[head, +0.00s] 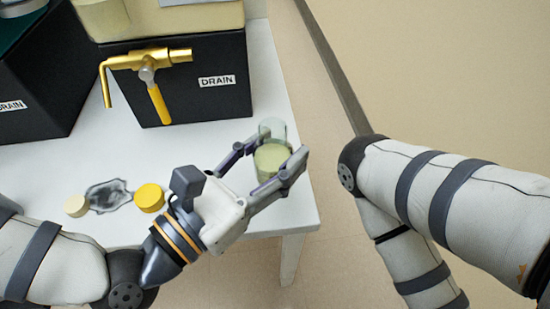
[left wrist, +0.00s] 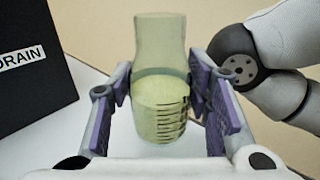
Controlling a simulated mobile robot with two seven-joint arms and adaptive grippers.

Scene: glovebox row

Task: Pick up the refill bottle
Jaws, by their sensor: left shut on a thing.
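The refill bottle (head: 270,160), as I take it, is clear and greenish, with pale yellow-green contents in its lower part. It is over the right part of the white table in the head view. In the left wrist view the bottle (left wrist: 160,100) stands about upright between the purple finger pads. My left gripper (head: 272,150) is shut on the bottle, one finger on each side. I cannot tell whether the bottle's base touches the table. My right arm is at the right of the head view, but its gripper is out of view.
A black box (head: 215,100) labelled DRAIN, with a brass tap (head: 148,75) and yellow lever, stands behind. Another black box (head: 45,85) is at the left. A yellow disc (head: 149,197), a cream disc (head: 77,206) and a grey patch (head: 108,194) lie in front on the white table (head: 255,65).

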